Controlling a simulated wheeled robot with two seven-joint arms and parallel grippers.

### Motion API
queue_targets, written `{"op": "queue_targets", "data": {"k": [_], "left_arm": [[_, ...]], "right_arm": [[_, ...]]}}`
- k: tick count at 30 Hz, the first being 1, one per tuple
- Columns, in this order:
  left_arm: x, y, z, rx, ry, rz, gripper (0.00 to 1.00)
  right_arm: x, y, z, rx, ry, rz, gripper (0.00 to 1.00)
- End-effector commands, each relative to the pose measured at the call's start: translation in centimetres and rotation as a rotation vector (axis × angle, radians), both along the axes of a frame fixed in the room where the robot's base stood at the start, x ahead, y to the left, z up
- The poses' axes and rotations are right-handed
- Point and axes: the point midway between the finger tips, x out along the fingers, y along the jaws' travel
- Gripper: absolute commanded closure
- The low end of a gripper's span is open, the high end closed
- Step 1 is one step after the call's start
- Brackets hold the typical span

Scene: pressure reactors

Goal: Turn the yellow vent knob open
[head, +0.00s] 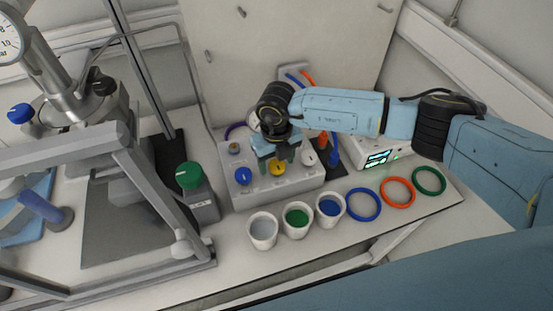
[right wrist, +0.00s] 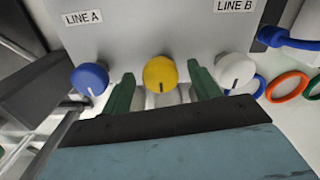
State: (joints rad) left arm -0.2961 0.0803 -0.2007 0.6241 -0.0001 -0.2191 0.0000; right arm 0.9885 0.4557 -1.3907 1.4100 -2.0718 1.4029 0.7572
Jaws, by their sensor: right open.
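The yellow vent knob (head: 277,168) sits on the front of a grey valve block (head: 270,194), between a blue knob (head: 243,176) and a white knob (head: 308,157). My right gripper (head: 280,158) is over the block at the yellow knob. In the right wrist view the yellow knob (right wrist: 160,72) lies between the two green fingers of the right gripper (right wrist: 160,80), with a gap on each side. Its dark pointer mark runs up and down in that view. The right gripper is open and holds nothing. My left gripper is not in view.
White cups (head: 263,230) with grey, green and blue insides stand before the block. Blue, orange and green rings (head: 397,192) lie to the right. A box with a lit display (head: 378,158) stands behind them.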

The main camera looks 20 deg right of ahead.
Motion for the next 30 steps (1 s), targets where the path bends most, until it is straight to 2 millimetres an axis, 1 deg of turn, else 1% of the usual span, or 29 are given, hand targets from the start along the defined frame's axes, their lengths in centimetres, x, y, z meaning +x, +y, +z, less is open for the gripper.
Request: {"op": "queue_targets", "data": {"k": [3,13,23,30], "left_arm": [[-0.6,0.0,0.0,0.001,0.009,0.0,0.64],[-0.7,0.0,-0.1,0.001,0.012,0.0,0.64],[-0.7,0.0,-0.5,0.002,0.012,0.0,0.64],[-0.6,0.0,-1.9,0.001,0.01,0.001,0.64]], "right_arm": [[0.0,0.0,0.0,0.0,0.0,0.0,0.4],[0.0,0.0,0.0,0.0,0.001,0.0,0.83],[0.0,0.0,0.0,0.001,0.0,0.046,0.83],[0.0,0.0,-0.2,-0.001,0.0,0.192,0.83]]}}
